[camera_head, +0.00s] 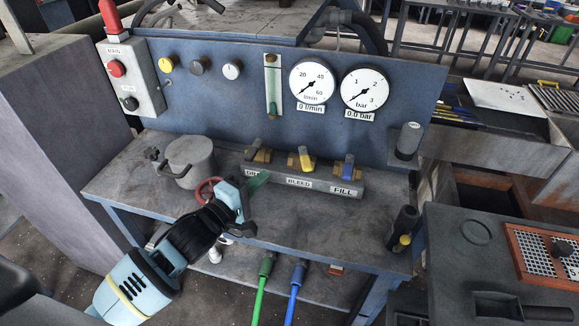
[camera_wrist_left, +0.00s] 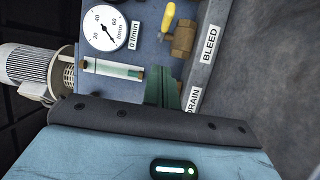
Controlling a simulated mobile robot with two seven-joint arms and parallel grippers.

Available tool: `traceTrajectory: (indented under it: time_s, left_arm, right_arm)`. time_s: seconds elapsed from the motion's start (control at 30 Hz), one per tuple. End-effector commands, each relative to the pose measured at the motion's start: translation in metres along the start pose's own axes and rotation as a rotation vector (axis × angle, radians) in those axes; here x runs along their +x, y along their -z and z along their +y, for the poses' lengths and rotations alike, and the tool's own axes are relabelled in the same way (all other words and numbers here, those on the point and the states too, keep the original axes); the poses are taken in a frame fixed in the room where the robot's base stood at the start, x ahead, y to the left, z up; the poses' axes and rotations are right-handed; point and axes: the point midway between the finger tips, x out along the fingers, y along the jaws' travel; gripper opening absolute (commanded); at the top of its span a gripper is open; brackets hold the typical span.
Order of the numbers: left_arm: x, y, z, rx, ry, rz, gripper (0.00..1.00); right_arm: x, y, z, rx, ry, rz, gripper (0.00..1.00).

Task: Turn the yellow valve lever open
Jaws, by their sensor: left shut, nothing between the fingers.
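The yellow valve lever (camera_head: 307,158) sits on the middle brass valve of a grey manifold block (camera_head: 318,183), above the label BLEED. The lever also shows in the left wrist view (camera_wrist_left: 168,20), beside its brass valve body (camera_wrist_left: 184,38). My left gripper (camera_head: 258,183) has green fingers, shut and empty, in front of the left valve by the DRAIN label. The fingers also show in the left wrist view (camera_wrist_left: 165,92), apart from the yellow lever, and they partly hide the DRAIN label. My right gripper is not in view.
A dark-levered valve (camera_head: 257,144) and a blue-levered valve (camera_head: 348,166) flank the yellow one. A red handwheel (camera_head: 207,190) and a grey cylinder (camera_head: 190,162) stand left of the manifold. The flow gauge (camera_head: 312,82) and pressure gauge (camera_head: 365,89) on the blue panel read zero.

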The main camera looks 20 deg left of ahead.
Motion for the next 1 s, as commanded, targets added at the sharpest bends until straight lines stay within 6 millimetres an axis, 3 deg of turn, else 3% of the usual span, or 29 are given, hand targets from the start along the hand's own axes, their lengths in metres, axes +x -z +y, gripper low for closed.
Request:
traceTrajectory:
  time_s: [0.3, 0.4, 0.6, 1.0]
  left_arm:
    - [0.053, 0.0, 0.001, 0.001, -0.002, 0.0, 0.0]
    - [0.062, -0.013, 0.002, -0.002, -0.002, -0.001, 0.0]
    - [0.074, -0.026, 0.001, -0.001, -0.001, 0.0, 0.0]
    - [0.077, -0.028, 0.0, 0.001, 0.0, 0.0, 0.0]
  right_arm:
    - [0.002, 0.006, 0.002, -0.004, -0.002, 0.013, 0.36]
    - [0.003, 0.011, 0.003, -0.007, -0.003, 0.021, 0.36]
    - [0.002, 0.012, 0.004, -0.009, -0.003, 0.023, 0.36]
    - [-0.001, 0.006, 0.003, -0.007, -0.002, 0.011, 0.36]
